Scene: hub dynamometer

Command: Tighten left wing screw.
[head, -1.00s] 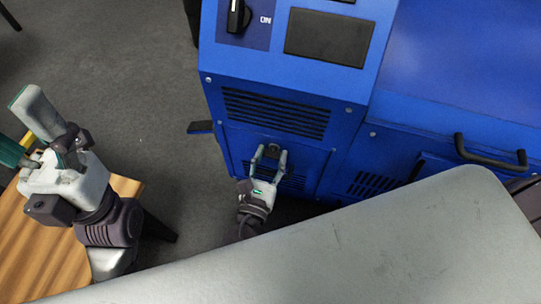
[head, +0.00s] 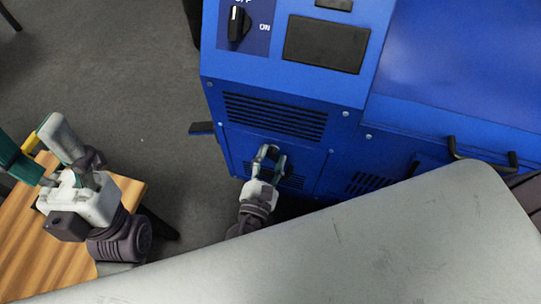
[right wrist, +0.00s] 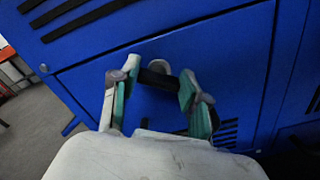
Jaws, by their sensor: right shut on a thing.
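The wing screw (right wrist: 157,76) shows in the right wrist view as a dark bar in front of a round grey part on the blue machine's lower front panel (right wrist: 215,50). My right gripper (right wrist: 157,80) is shut on it, one fingertip at each end of the bar. In the head view my right gripper (head: 269,156) reaches the panel below the upper vent, and its fingers mostly hide the screw. I cannot tell how far the screw is turned in.
The blue machine (head: 225,97) has a rotary switch (head: 236,24) and a dark screen (head: 325,44) on top. A black handle (head: 480,158) is at the right. A wooden surface (head: 30,245) lies below my left gripper. Grey floor (head: 120,80) is open left of the machine.

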